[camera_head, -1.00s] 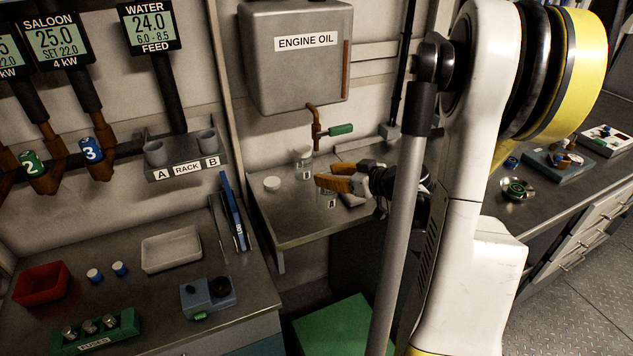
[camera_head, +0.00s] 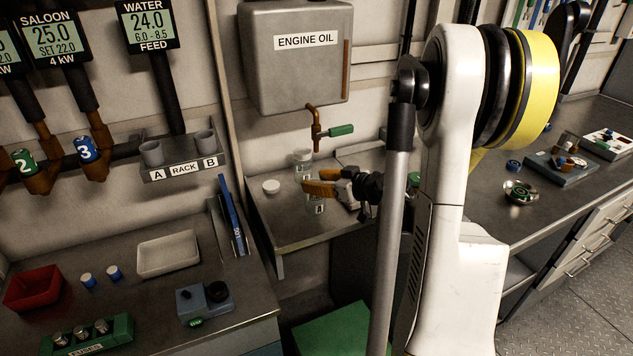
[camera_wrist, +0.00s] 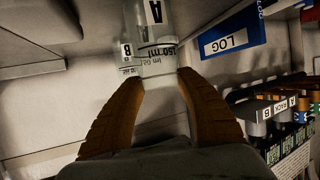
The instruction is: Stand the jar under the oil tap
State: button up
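The oil tap (camera_head: 315,127) is a copper pipe with a green lever (camera_head: 341,131) under the engine oil tank (camera_head: 295,75). My gripper (camera_head: 313,183) points left over the bench below the tap. Its orange fingers appear shut on the upper part of a clear jar (camera_head: 318,206). In the wrist view this jar (camera_wrist: 157,45) reads A and 150 ml, and sits between the fingertips (camera_wrist: 160,80). A second clear jar (camera_head: 303,158), which shows B in the wrist view (camera_wrist: 127,52), stands behind, near the spout. I cannot tell whether jar A touches the bench.
A white round disc (camera_head: 271,187) lies on the small metal bench (camera_head: 285,235), left of the jars. A blue LOG binder (camera_head: 234,215) stands left of that bench. Rack A/B (camera_head: 183,170) is on the wall. A green box (camera_head: 335,330) sits low in front.

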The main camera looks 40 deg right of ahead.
jog(key=shift+o, duration=0.8)
jog(key=shift+r+p, duration=0.25)
jog(key=shift+p, duration=0.05)
jog(key=p+v, duration=0.3)
jog(key=v, duration=0.8)
jog(key=a+r+g, duration=0.2)
jog(key=a+g, duration=0.3)
jog(key=a, duration=1.4)
jog(key=s+a+r+m+g+h, duration=0.1)
jog(key=s+a+r, duration=0.1)
jog(key=s+a, duration=0.7)
jog(key=shift+s+a+r+m+h, duration=0.2)
jog(key=shift+s+r+m+h, duration=0.1)
jog(key=shift+s+h, duration=0.1)
